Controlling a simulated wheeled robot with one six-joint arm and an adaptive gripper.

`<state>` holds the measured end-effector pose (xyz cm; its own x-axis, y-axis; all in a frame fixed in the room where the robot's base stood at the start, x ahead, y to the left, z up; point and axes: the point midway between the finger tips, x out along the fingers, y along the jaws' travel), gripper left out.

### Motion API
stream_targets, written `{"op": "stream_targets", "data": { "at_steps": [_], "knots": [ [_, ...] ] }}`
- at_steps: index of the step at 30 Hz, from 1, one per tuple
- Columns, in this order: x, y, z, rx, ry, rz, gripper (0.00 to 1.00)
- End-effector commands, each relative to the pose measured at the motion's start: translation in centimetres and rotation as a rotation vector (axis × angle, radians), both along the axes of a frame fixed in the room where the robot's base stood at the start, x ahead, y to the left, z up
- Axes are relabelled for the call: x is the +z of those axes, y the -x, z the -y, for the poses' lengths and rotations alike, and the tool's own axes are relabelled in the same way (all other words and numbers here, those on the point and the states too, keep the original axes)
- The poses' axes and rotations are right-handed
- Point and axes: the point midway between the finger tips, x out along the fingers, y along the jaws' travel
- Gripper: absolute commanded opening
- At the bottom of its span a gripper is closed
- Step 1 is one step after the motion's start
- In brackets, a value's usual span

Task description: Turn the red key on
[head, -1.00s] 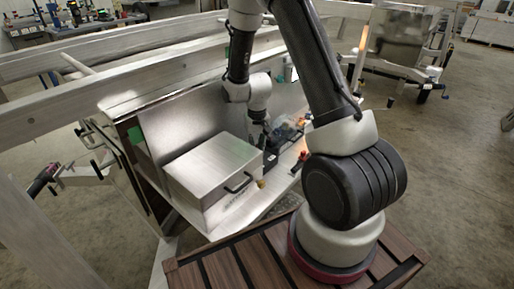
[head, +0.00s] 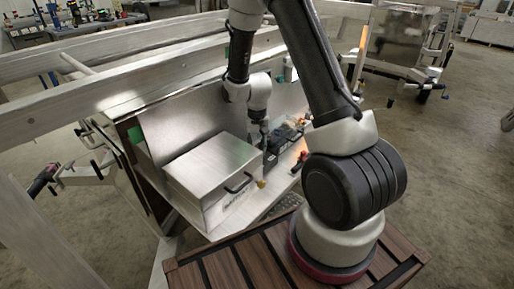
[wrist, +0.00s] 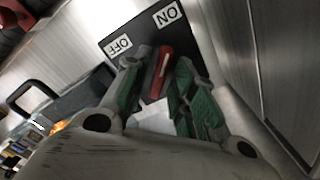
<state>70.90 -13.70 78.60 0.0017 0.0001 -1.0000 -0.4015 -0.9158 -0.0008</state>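The red key (wrist: 161,68) shows in the wrist view on a dark panel (wrist: 139,32). The panel has a white ON label (wrist: 168,14) and a white OFF label (wrist: 121,45), both upside down in this view. My gripper (wrist: 158,80) has green-padded fingers, one on each side of the key. The fingers stand apart with narrow gaps beside the key; firm contact is not visible. In the head view my gripper (head: 265,128) is small and points down near the dark box behind the metal box. The key cannot be made out there.
A metal box (head: 212,167) with a black handle stands on the trailer shelf, left of my gripper. A metal wall (head: 187,122) rises behind it. Long aluminium beams (head: 130,80) run across nearby. Open floor (head: 470,190) lies at the right.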

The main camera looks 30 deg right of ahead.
Motion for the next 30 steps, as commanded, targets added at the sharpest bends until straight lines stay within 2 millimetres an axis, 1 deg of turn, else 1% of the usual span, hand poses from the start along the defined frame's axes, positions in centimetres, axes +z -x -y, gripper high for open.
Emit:
{"op": "stream_targets", "data": {
  "at_steps": [8,11,14,24,27,30],
  "knots": [
    [0.0,0.0,0.0,0.001,0.001,-0.001,0.34],
    [0.4,0.0,0.0,0.001,0.000,0.000,0.34],
    [1.7,-0.1,0.0,0.002,0.000,0.002,0.34],
    [9.0,0.0,0.0,0.001,-0.001,0.004,0.34],
    [10.6,-0.1,0.0,0.001,0.000,0.002,0.34],
    [11.5,0.0,0.0,0.001,0.000,0.001,0.34]
  ]
}}
